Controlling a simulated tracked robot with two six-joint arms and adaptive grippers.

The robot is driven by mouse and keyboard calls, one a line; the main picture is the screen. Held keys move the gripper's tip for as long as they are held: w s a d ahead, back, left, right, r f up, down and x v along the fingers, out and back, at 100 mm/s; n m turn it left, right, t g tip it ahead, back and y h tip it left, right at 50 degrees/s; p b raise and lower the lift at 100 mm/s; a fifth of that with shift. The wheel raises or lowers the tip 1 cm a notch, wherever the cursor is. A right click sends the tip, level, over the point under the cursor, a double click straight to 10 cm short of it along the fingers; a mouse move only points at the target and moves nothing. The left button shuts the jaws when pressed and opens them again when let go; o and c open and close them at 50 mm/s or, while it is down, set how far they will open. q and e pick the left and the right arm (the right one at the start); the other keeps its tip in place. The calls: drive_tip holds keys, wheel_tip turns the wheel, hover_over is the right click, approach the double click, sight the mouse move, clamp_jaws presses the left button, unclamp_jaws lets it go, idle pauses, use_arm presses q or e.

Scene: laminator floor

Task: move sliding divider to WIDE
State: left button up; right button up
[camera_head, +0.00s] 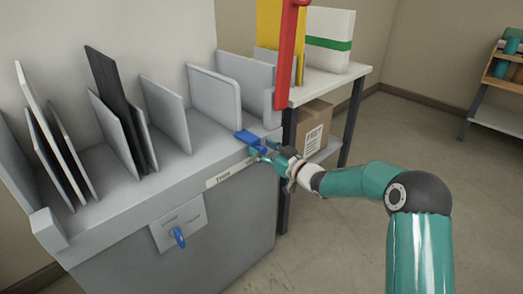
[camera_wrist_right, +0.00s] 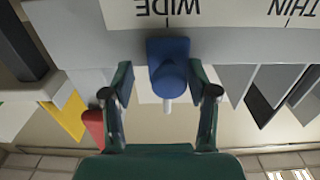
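The blue divider knob (camera_head: 246,137) sits at the right end of the grey machine's front ledge. In the right wrist view the blue knob (camera_wrist_right: 168,68) lines up with the upside-down word WIDE on the label strip (camera_wrist_right: 225,12); THIN is farther right. My right gripper (camera_head: 262,153) is at the knob. In the wrist view its two fingers (camera_wrist_right: 163,80) stand on either side of the knob, with a visible gap on each side, so it is open around it. The grey divider plate (camera_head: 213,97) nearest the knob stands upright. My left gripper is not in view.
A blue lever (camera_head: 179,238) is on a plate on the machine's front. Several grey and dark panels (camera_head: 108,90) stand in the slots. A red upright piece (camera_head: 289,55) rises behind the knob. A side table (camera_head: 345,75) holds a white-green box, with a cardboard box (camera_head: 313,128) below.

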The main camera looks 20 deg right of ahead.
drive_tip(key=shift+s+a, duration=0.1)
drive_tip(key=shift+s, duration=0.05)
drive_tip(key=v, duration=1.1)
drive_tip(key=shift+s+d, duration=0.25)
drive_tip(key=shift+s, duration=0.1)
